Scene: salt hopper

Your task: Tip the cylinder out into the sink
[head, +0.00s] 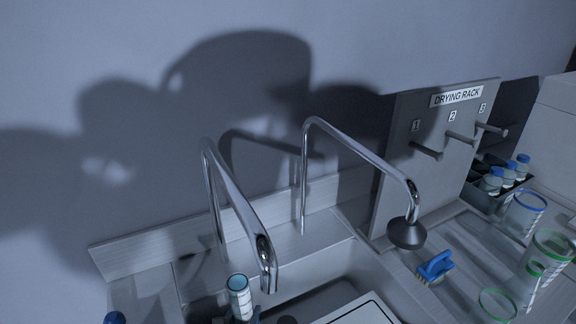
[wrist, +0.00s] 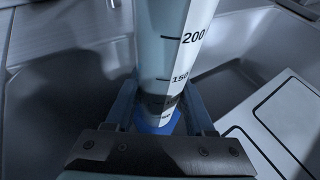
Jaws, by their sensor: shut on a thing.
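The cylinder looks roughly upright. I cannot tell what is inside it. The sink (head: 325,278) lies around and below it; the grey basin (wrist: 235,85) also shows in the wrist view.
A white outlined panel (head: 360,312) lies right of the cylinder. Right stand the drying rack (head: 430,150), a blue brush (head: 435,268) and several vessels.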

